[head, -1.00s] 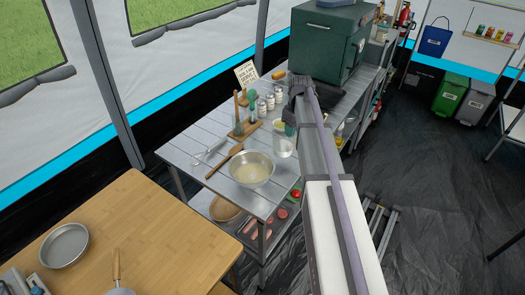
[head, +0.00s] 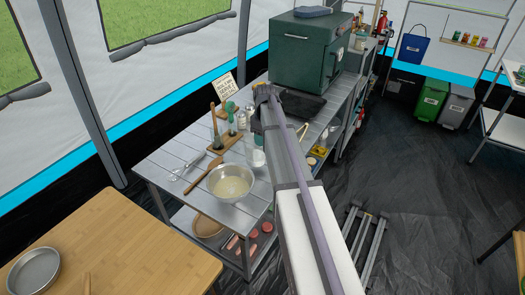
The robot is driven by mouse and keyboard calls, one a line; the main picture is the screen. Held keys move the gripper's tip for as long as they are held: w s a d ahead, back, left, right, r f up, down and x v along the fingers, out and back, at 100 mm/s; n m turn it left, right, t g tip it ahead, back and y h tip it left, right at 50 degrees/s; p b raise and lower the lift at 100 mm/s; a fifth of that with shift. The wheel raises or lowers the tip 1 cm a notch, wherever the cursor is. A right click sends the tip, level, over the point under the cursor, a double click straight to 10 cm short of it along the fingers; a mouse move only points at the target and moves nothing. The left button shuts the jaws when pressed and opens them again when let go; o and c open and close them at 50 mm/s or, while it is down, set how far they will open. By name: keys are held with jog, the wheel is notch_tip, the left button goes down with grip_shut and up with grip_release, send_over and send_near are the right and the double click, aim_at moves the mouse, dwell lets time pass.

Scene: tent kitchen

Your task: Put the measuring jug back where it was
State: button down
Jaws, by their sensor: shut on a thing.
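The clear measuring jug (head: 257,157) shows at the right side of the metal table, just behind and right of the steel bowl (head: 231,182). My gripper (head: 258,127) hangs down at the far end of my arm, right above the jug, and is shut on it. The fingertips are small and partly hidden by my arm. I cannot tell whether the jug's base touches the tabletop or is slightly above it.
A wooden spoon (head: 204,174) and a whisk (head: 185,170) lie left of the bowl. A wooden utensil stand (head: 225,143) and shakers are behind. A green oven (head: 308,48) stands at the back. A wooden table (head: 110,245) is at front left.

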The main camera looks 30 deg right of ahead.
notch_tip(320, 180, down, 4)
jog(key=shift+r+b, duration=0.2)
jog(key=shift+b, duration=1.05)
jog(key=shift+r, duration=0.3)
jog(key=shift+f, duration=0.25)
jog(key=c, duration=0.7)
grip_release()
jog(key=shift+r, duration=0.1)
